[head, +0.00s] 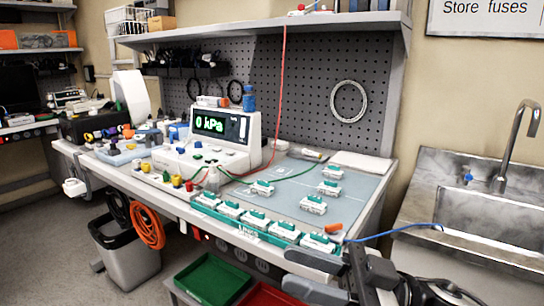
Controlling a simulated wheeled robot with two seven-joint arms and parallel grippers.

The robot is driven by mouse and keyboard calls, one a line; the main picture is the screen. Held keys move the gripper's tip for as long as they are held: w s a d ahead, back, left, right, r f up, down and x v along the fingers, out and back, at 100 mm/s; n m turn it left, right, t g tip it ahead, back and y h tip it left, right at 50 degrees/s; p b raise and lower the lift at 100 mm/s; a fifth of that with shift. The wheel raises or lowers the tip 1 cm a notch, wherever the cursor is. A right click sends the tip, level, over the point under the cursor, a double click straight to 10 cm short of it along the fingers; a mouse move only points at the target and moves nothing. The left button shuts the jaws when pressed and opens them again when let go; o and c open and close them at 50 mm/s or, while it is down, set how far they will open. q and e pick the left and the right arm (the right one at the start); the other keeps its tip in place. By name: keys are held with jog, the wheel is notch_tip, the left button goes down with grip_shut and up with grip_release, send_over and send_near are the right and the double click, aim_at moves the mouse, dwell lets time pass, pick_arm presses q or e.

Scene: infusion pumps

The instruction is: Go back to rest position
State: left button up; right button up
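My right gripper (300,273) is at the bottom right, in front of the bench's front edge. Its two dark-tipped fingers point left and stand apart, with nothing seen between them. My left gripper is not in view. Several small white pumps with teal tops stand in a row in a green tray (248,234) along the bench front. More white-and-teal pumps (313,204) stand on the blue-grey mat (290,192) behind. A white pressure tester (222,136) reads 0 kPa, with red and green tubes on it.
A steel sink (490,205) with a tap is at the right. A green bin (213,279) and a red bin (270,295) lie low under the bench front. A grey waste bin (126,255) stands on the floor at the left. A shelf (265,25) overhangs the bench.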

jog(key=w+d+f+m+t+h+p, duration=0.1)
jog(key=w+d+f+m+t+h, duration=0.1)
jog(key=f+m+t+h, duration=0.5)
jog(key=w+d+f+m+t+h, duration=0.1)
jog(key=d+f+m+t+h, duration=0.1)
jog(key=f+m+t+h, duration=0.5)
jog(key=s+d+f+m+g+h, duration=0.1)
jog(key=s+d+f+g+h, duration=0.1)
jog(key=s+f, duration=0.3)
jog(key=s+d+f+m+g+h+p, duration=0.1)
jog(key=s+f, duration=0.4)
jog(key=f, duration=0.6)
jog(key=d+g+h, duration=0.1)
jog(key=d, duration=0.1)
jog(key=shift+s+d+f+g+h, duration=0.15)
jog(key=shift+d+f+g+h, duration=0.15)
jog(key=shift+h, duration=0.1)
